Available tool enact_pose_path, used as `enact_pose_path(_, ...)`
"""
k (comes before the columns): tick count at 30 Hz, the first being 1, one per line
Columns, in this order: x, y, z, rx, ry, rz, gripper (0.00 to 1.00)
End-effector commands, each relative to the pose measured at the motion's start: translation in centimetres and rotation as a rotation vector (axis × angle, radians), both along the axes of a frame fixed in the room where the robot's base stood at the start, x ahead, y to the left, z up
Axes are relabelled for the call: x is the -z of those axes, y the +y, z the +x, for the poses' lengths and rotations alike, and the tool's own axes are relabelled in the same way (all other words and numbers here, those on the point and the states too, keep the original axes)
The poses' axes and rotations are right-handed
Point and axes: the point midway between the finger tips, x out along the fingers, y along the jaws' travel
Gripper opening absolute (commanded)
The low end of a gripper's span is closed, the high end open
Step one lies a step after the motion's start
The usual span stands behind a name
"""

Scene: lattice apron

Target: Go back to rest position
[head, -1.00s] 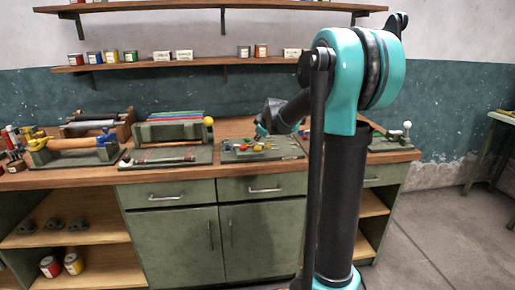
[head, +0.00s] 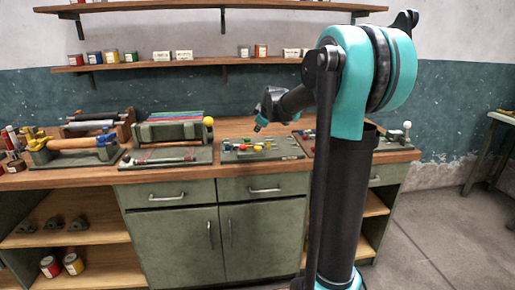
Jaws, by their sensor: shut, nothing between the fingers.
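My gripper (head: 260,126) is at the end of my arm, above the wooden workbench (head: 232,127). It is small in the head view and appears shut and empty. It hangs pointing down and to the left, over the back of a grey-green board (head: 288,153) that carries several small coloured pieces. A visible gap separates the gripper from the board. My arm's upper links stand at the right and hide part of the bench behind them.
A rack with coloured rods (head: 172,131) and a yellow ball stands left of the board. A clamp fixture with a wooden roller (head: 75,143) is further left. A board with a white-knobbed lever (head: 392,141) is at the right. Shelves (head: 180,67) with tins hang above.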

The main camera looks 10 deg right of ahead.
Motion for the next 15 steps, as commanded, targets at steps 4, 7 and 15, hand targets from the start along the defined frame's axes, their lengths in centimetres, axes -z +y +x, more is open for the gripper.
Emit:
enact_pose_path(4, 0.1, 0.0, -0.1, 0.002, 0.002, 0.002, 0.0)
enact_pose_path(7, 0.9, -0.1, -1.7, 0.027, 0.022, 0.021, 0.0)
enact_pose_path(15, 8.5, -1.4, -15.4, 0.284, 0.203, 0.186, 0.0)
